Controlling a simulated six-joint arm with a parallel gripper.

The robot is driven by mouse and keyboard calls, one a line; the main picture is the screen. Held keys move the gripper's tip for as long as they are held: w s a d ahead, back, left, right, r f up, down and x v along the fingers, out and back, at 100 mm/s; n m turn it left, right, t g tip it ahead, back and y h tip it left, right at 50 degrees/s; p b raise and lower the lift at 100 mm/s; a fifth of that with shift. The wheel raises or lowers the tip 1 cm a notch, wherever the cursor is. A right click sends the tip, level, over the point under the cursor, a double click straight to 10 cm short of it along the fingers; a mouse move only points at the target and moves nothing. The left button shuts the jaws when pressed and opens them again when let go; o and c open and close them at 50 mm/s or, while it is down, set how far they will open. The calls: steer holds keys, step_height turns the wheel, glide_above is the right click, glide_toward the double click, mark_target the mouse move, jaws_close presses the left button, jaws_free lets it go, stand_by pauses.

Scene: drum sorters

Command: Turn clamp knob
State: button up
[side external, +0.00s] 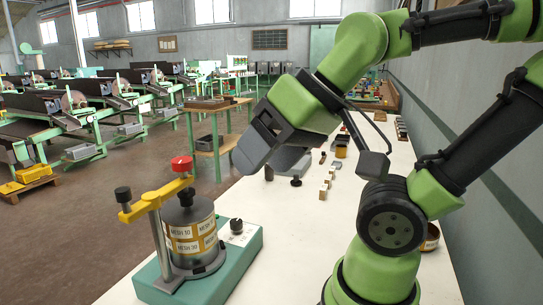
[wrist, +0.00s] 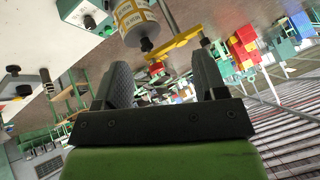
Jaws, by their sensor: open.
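A sieve shaker with a teal base (side external: 205,275) stands at the near end of the white bench. Its stack of mesh sieves (side external: 192,240) sits under a yellow clamp arm (side external: 155,199) on a metal post. A red knob (side external: 182,164) tops the arm above the stack, and a black knob (side external: 123,194) is at its other end. In the wrist view, tilted over, the sieves (wrist: 135,22), yellow arm (wrist: 178,45) and red knob (wrist: 157,69) show beyond the fingers. My gripper (side external: 266,158) is open and empty, above and right of the shaker, apart from it.
A small black dial (side external: 236,226) is on the shaker base. Small blocks (side external: 325,187) and a dark knob-like piece (side external: 296,181) lie farther back on the white bench (side external: 290,245). A wooden-topped table (side external: 210,104) and green machines stand on the floor behind. A grey wall runs along the right.

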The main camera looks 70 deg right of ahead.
steer(key=shift+s+a, duration=0.3)
steer(key=shift+s, duration=0.05)
